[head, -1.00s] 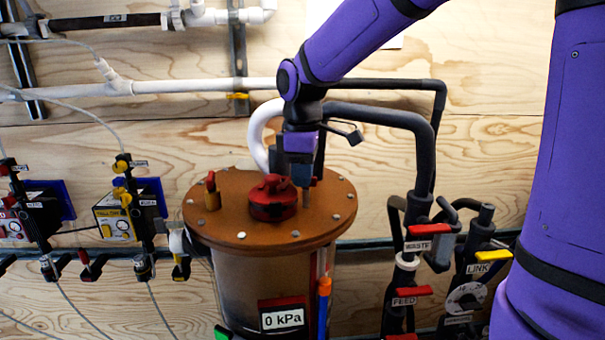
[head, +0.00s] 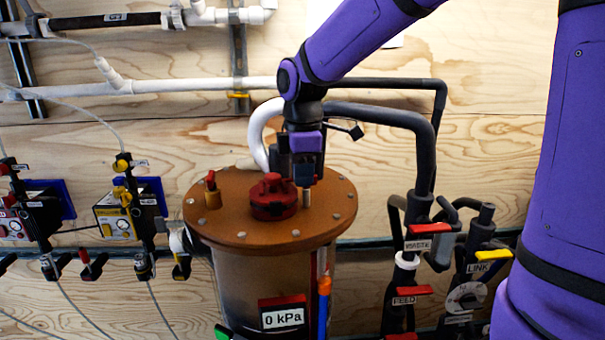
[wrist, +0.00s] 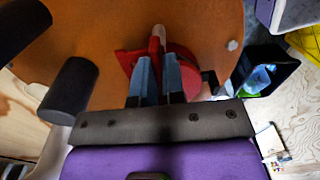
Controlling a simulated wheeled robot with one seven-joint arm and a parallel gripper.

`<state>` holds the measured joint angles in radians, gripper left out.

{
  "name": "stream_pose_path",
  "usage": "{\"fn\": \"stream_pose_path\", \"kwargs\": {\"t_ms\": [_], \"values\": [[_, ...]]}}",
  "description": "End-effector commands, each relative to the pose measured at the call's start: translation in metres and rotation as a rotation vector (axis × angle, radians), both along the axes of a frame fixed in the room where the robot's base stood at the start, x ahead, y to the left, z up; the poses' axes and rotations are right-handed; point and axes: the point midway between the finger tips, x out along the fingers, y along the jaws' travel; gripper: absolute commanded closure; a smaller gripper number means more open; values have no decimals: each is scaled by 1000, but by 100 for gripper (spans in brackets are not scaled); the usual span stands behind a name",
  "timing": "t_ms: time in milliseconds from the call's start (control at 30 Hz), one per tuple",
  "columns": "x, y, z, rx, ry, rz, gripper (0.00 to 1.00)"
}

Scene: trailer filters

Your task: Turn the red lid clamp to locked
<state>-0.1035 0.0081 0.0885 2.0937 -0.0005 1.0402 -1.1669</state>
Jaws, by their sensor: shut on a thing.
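The round orange lid (head: 245,228) covers the upright vessel in the head view. A pale upright post (head: 306,197) stands under the fingertips. The clamp's exact angle is hidden.
A round red cap (head: 272,202) sits just left of my gripper. A white pipe (head: 259,128) and a black pipe (head: 385,112) curve behind. Labelled valves (head: 428,228) stand right.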

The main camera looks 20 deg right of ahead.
Motion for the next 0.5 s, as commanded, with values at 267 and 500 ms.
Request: {"fn": "stream_pose_path", "kwargs": {"t_ms": [267,500], "values": [[0,0,0,0,-1,2,65],[0,0,2,0,-1,1,65]]}}
